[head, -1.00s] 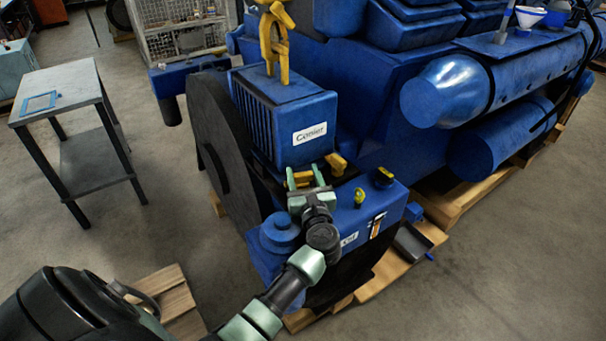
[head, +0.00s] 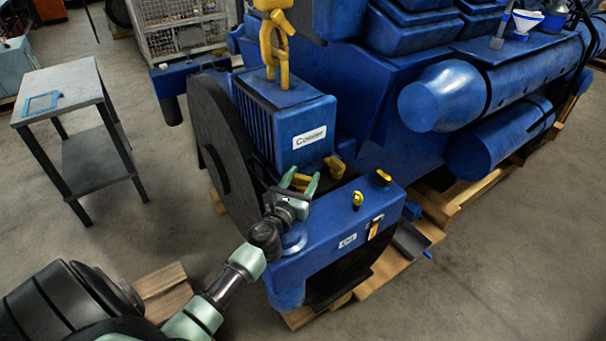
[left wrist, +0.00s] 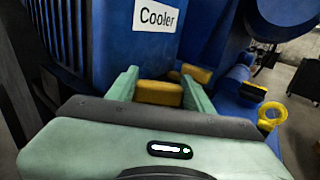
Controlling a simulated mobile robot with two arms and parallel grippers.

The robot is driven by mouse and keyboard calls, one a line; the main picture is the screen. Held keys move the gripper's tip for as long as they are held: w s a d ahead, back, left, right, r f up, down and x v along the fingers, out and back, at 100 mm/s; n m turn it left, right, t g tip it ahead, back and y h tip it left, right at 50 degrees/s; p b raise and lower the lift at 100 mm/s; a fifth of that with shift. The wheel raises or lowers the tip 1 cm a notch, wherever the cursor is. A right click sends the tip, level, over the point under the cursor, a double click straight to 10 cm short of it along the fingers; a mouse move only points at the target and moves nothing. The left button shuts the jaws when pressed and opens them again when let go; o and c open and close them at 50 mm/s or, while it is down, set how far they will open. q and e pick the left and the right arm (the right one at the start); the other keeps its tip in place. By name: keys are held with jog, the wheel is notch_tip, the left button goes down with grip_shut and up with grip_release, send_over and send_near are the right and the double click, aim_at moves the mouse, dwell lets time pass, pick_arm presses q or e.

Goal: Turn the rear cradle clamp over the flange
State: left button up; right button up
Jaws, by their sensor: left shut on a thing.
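The blue cooler (head: 290,120) sits on the blue engine frame (head: 345,220), with yellow cradle clamps at its lower edge. My left gripper (head: 300,184) is shut on one yellow clamp (left wrist: 158,92), which lies between its two green fingers just below the cooler's label side. I take this one as the rear clamp. The fingers hide part of it, and I cannot tell how far it overlaps the flange. A second yellow clamp (head: 334,168) is just to the right, and it also shows behind the right finger in the left wrist view (left wrist: 197,74). My right gripper is not in view.
A yellow hook (head: 273,50) stands at the cooler's top. A yellow eyebolt (left wrist: 271,114) and a dark-and-yellow cap (head: 382,178) rise from the frame to the right. A large dark disc (head: 220,135) stands left of the cooler. A grey table (head: 70,90) stands farther left.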

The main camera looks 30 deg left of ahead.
pick_arm(q)
jog(key=m+h, duration=0.1)
jog(key=h, duration=0.1)
jog(key=m+h+b, duration=0.1)
jog(key=h, duration=0.1)
jog(key=shift+a+f+m, duration=0.1)
jog(key=shift+f+m, duration=0.1)
jog(key=shift+m, duration=0.2)
jog(key=m+h+b, duration=0.2)
jog(key=h, duration=0.1)
jog(key=shift+h, duration=0.4)
jog(key=shift+r+m+g+h+b, duration=0.1)
jog(key=shift+m+g+h+b, duration=0.4)
jog(key=shift+m+h+b, duration=0.7)
jog(key=shift+r, duration=0.1)
jog(key=o, duration=1.4)
jog(key=shift+c, duration=0.2)
